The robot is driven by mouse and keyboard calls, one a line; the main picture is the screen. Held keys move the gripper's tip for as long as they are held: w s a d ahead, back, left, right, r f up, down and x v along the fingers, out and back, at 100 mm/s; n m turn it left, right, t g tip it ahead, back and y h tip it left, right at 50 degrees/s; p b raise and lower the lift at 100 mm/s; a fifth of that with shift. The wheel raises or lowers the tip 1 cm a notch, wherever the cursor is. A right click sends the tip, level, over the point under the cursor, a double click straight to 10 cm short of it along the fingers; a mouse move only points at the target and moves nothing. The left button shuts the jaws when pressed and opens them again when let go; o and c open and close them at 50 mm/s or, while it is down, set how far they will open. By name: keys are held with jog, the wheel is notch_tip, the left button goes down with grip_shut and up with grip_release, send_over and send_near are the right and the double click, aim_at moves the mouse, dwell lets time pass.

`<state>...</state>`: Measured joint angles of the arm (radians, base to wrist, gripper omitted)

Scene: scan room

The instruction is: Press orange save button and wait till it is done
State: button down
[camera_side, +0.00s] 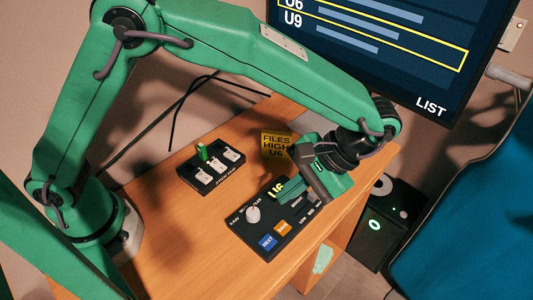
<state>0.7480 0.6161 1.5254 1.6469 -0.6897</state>
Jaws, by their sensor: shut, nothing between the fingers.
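The orange save button (283,228) sits at the front of a black control panel (256,233) on the wooden desk. It is uncovered, and whether it is pressed in cannot be told. A blue NEXT button (267,242) is to its left. A white knob (253,214) is behind them. My gripper (281,197) is shut and empty over the back right of the panel, behind the orange button and apart from it. It partly hides the panel's yellow display, which starts with U, and the switch marked LOW and MID.
A black tray (187,178) holds several white sticks and one upright green stick. A yellow note (276,145) reads FILES HIGH U6. A large screen (390,75) marked LIST shows rows U6 and U9 and a yellow outline. A black box (385,225) and blue chair (460,220) stand right.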

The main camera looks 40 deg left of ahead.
aim_at(286, 226)
jog(key=shift+f, duration=4.2)
jog(key=shift+a+f, duration=0.1)
jog(key=shift+f, duration=0.75)
jog(key=shift+r, duration=0.85)
jog(key=shift+w, duration=0.1)
jog(key=shift+r, duration=2.55)
